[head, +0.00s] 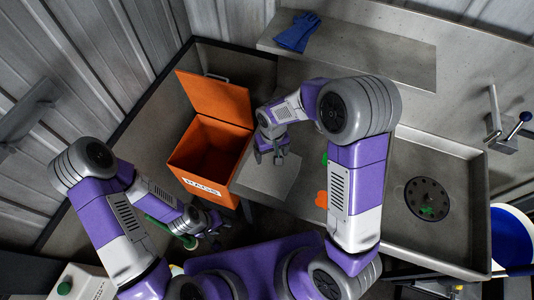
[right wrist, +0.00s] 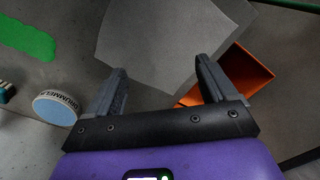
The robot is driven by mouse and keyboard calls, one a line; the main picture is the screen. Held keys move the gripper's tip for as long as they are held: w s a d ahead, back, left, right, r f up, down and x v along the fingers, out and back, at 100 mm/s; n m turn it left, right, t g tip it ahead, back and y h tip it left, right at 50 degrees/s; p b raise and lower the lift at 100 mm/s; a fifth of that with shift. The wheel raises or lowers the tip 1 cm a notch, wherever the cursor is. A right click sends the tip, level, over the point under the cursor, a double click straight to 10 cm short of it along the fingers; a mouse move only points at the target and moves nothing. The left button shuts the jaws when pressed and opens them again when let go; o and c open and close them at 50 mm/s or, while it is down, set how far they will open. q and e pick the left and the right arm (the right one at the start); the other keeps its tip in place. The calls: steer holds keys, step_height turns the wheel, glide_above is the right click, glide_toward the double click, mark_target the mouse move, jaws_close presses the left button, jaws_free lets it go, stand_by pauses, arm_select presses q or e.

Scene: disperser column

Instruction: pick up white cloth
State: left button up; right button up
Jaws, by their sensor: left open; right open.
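The white cloth (head: 272,176) looks like a flat pale grey sheet. It lies on the grey worktop just right of the orange bin in the head view. It also shows in the right wrist view (right wrist: 165,40), at the top middle, with an angular outline. My right gripper (head: 271,157) is open above the far part of the cloth. In the right wrist view its two fingers (right wrist: 159,72) stand apart with the cloth beyond them and nothing between them. My left gripper (head: 214,226) is low, in front of the worktop and away from the cloth; it is open.
An orange bin (head: 208,150) labelled RAGS, lid raised, stands left of the cloth. Green and orange-red patches (head: 321,199) lie to its right, partly behind my right arm. A round tin (right wrist: 57,108) is nearby. Blue gloves (head: 297,32) lie on the shelf; a basin (head: 450,240) is at right.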

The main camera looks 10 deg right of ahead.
mark_target(271, 170)
arm_select(q)
step_height(271, 170, down, 8)
steer(key=b, duration=0.7)
steer(key=shift+r+b, duration=0.25)
steer(key=shift+b, duration=0.1)
arm_select(e)
step_height(271, 170, down, 9)
steer(key=shift+w+f, duration=0.1)
steer(key=shift+f, duration=0.1)
arm_select(q)
steer(key=shift+f, duration=0.1)
arm_select(e)
steer(key=shift+f, duration=0.1)
jaws_close()
arm_select(q)
step_height(271, 170, up, 9)
steer(key=p, duration=0.8)
steer(key=shift+p, duration=0.35)
arm_select(e)
step_height(271, 170, up, 12)
